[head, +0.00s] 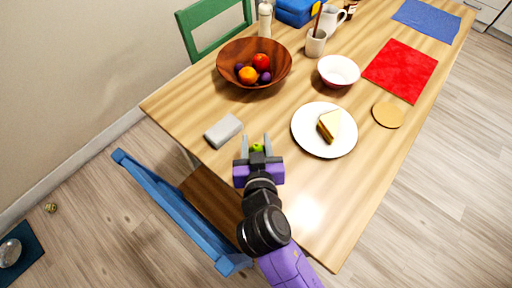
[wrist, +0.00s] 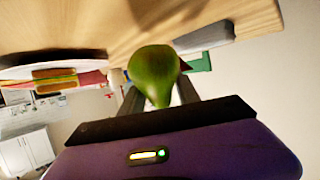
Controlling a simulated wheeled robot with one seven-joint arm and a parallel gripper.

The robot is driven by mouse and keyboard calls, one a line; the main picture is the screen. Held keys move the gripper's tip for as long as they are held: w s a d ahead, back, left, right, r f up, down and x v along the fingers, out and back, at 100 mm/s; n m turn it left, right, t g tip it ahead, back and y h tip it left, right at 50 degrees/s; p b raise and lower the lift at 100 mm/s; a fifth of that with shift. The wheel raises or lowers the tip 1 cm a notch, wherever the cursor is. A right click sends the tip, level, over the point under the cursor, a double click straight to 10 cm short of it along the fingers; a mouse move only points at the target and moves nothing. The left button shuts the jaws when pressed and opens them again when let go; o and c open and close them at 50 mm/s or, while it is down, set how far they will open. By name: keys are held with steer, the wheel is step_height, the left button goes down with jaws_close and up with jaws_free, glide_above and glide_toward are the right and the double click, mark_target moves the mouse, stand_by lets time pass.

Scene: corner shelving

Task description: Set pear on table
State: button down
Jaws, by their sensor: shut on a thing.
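The green pear (wrist: 154,74) is between the fingers of my gripper (head: 255,142), which is shut on it. In the head view only a small part of the pear (head: 257,148) shows between the fingertips. My gripper is over the near left part of the wooden table (head: 290,195), close to its edge. In the wrist view the table (wrist: 90,30) fills the upper part, close to the pear. I cannot tell whether the pear touches the table.
A grey block (head: 223,130) lies left of my gripper. A white plate (head: 309,142) with a sandwich piece (head: 330,126) is to the right. A fruit bowl (head: 228,75) stands farther back. A blue chair (head: 175,205) is at the near left edge. Bare table lies below the plate.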

mark_target(256, 149)
steer(key=shift+f, duration=1.65)
steer(key=shift+f, duration=0.1)
steer(key=c, duration=0.9)
jaws_free()
steer(key=shift+b, duration=0.3)
steer(key=v, duration=1.2)
steer(key=shift+b, duration=0.35)
steer(key=shift+d, duration=0.1)
